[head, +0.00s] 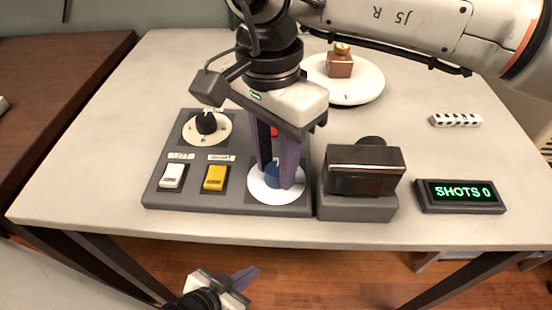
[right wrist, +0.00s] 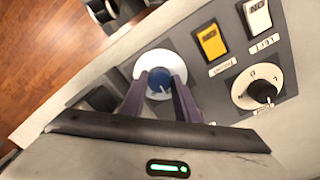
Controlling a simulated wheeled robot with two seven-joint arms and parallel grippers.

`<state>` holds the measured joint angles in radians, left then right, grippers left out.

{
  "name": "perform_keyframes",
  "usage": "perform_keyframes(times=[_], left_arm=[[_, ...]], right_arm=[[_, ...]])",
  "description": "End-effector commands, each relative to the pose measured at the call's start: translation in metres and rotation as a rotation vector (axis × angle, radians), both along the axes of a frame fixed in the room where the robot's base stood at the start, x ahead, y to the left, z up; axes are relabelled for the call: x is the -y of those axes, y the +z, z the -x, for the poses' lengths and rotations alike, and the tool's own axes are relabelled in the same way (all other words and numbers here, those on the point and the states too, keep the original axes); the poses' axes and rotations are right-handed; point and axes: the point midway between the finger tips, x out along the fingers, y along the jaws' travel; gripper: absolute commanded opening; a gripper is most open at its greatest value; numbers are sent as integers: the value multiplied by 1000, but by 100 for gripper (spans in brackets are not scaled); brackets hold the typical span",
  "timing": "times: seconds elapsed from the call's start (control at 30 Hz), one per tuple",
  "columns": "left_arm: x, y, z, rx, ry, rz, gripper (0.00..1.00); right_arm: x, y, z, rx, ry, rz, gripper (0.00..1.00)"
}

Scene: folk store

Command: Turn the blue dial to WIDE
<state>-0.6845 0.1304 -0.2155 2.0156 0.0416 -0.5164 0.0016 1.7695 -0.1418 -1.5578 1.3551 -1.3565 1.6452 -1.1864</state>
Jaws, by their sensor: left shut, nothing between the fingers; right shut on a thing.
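The blue dial (head: 271,175) sits on a round white plate at the front right of the grey control panel (head: 230,204). My right gripper (head: 279,178) reaches down from above and is shut on the dial, one finger on each side. In the right wrist view the blue dial (right wrist: 159,82) shows between the two fingers, with a light pointer mark near its lower edge. The labels around the dial are not legible, so I cannot tell its setting. My left gripper (head: 250,278) is shut and empty, below the table's front edge.
The panel also bears a black dial (head: 206,123), a white switch (head: 172,176) and a yellow switch (head: 214,178). A dark boxy device (head: 364,170) stands right of it. A display (head: 460,195) reads SHOTS 0.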

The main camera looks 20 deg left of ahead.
Motion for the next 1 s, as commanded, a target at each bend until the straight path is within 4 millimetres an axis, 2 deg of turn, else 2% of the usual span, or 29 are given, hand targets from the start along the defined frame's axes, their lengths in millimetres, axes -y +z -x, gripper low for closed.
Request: perform_keyframes(times=[0.3,0.83,0.87,0.97,1.0], left_arm=[[0,-3,6,-11,0,0,0],[0,-3,6,-11,0,0,0],[0,-3,6,-10,1,0,0],[0,-1,3,-6,0,1,0],[0,-1,3,-4,0,0,0]], right_arm=[[-1,1,1,0,123,-5,6],[-1,1,1,-1,146,-4,6],[-1,1,1,-1,146,-4,30],[-1,1,1,0,146,-2,47],[-1,1,1,0,145,-2,48]])
